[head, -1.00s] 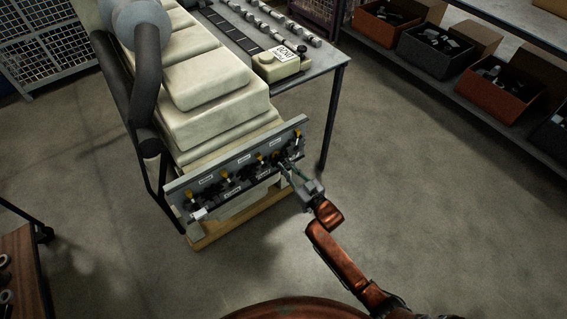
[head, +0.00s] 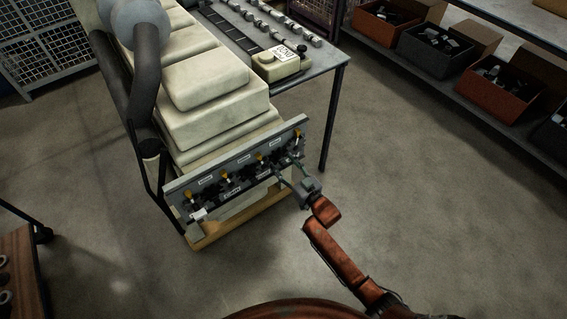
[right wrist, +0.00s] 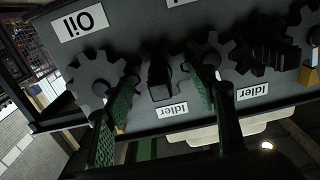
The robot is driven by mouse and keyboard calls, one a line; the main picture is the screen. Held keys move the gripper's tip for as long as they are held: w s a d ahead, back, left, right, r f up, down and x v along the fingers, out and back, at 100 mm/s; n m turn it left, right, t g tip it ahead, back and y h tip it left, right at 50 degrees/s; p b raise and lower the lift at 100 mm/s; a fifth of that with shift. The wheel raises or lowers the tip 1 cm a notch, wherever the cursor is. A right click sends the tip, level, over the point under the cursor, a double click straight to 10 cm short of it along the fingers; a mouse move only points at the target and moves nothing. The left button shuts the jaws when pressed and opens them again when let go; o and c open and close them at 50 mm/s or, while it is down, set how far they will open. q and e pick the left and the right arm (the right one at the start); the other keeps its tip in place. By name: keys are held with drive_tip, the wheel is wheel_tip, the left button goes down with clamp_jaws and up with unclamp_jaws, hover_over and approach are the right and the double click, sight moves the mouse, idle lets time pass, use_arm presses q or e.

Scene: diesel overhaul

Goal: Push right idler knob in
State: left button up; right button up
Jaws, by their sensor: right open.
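The grey gear panel (head: 225,166) stands on the front end of the cream engine in the head view. In the right wrist view it appears upside down, with gears, an "Oil" label (right wrist: 83,22) and two "Idler" labels. The dark knob (right wrist: 161,82) beside one "Idler" label (right wrist: 172,110) sits between my right gripper's green-padded fingers. My right gripper (head: 288,172) is open at the panel's right part; it also shows in the wrist view (right wrist: 166,84). I cannot tell whether a finger touches the knob or a gear. My left gripper is out of view.
A second "Idler" label (right wrist: 251,92) and more gears lie right of the fingers in the wrist view. A metal table (head: 325,68) stands behind the engine's right side. A shelf with parts boxes (head: 497,98) is at the upper right. The floor to the right is clear.

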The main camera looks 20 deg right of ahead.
idle(0.4)
drive_tip(key=p+v, duration=0.4)
drive_tip(key=v, duration=0.2)
drive_tip(key=shift+s+d+r, duration=0.1)
drive_tip(key=shift+s, duration=0.3)
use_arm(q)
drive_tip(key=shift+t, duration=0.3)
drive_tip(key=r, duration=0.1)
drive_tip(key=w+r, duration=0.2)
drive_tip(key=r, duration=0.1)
